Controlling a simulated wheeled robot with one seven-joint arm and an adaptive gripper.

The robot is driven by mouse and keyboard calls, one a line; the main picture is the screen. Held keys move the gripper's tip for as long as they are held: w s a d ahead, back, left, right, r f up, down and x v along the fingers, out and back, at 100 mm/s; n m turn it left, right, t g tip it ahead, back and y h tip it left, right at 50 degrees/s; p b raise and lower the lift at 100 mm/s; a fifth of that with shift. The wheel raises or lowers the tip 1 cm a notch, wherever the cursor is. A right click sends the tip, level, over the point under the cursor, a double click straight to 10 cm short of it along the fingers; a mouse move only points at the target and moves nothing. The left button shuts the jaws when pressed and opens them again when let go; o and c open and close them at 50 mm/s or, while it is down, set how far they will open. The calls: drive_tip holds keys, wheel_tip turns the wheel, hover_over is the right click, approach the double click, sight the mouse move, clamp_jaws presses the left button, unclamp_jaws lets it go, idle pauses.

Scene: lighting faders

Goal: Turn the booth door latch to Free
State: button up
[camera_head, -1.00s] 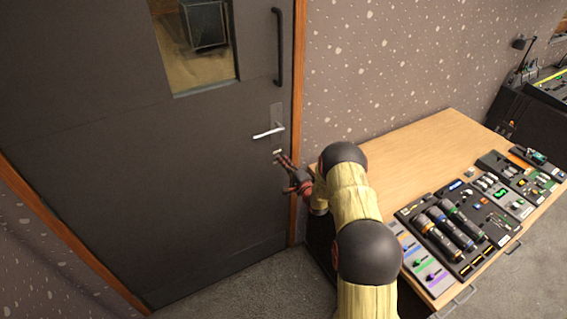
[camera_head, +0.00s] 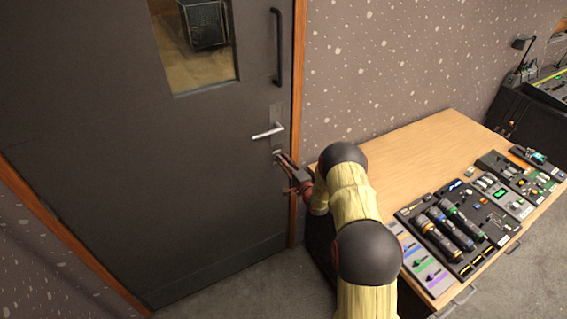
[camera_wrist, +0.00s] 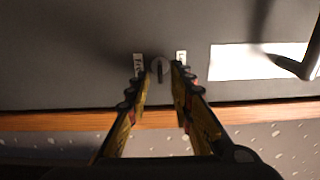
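The booth door latch is a small round grey turn (camera_wrist: 159,70) with a dark upright bar, seen in the wrist view on the dark door. Two small white labels flank it: the left label (camera_wrist: 138,65) and the right label (camera_wrist: 181,57); their lettering is too small to read surely. My gripper (camera_wrist: 160,72) is open, with one fingertip on each side of the turn and gaps showing between. In the head view my gripper (camera_head: 279,158) is at the door, just below the lever handle, and hides most of the latch.
The lever handle (camera_head: 268,131) sits just above my gripper. A long pull bar (camera_head: 278,47) and a window (camera_head: 197,50) are higher on the door (camera_head: 120,150). A wooden desk (camera_head: 410,145) with several flashlights and fader panels stands to the right.

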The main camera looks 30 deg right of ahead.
drive_tip(key=s, duration=1.2)
drive_tip(key=shift+d, duration=0.25)
drive_tip(key=shift+w, duration=0.1)
